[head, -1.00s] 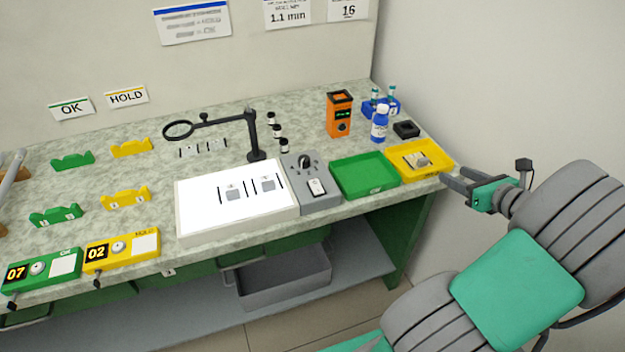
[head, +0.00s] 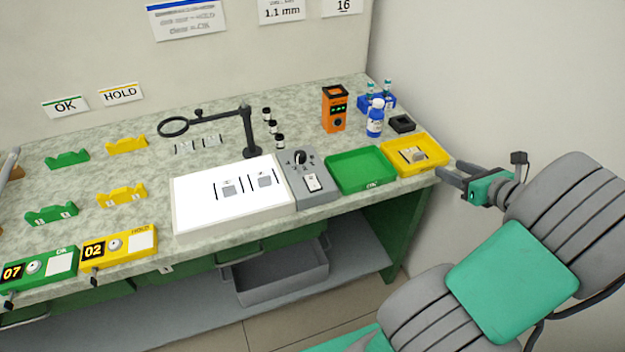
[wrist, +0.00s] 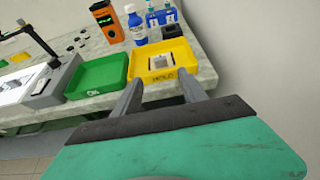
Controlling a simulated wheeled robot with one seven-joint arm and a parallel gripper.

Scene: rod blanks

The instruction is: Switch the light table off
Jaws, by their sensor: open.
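The light table (head: 205,215) stands at the front middle of the bench, and its white top is brightly lit. Its grey control box (head: 318,195) is joined at its right end, with a black knob (head: 300,158) and a white rocker switch (head: 312,183). In the wrist view the control box (wrist: 50,92) shows at the left. My gripper (head: 446,172) is open and empty at the bench's right front corner, beside the yellow tray (head: 436,150). It is well to the right of the switch. In the wrist view its fingers (wrist: 160,95) point toward the yellow tray's front.
A green tray (head: 362,183) lies between the control box and the yellow tray. Yellow and green counters (head: 140,245) line the left front. The space before the bench is open.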

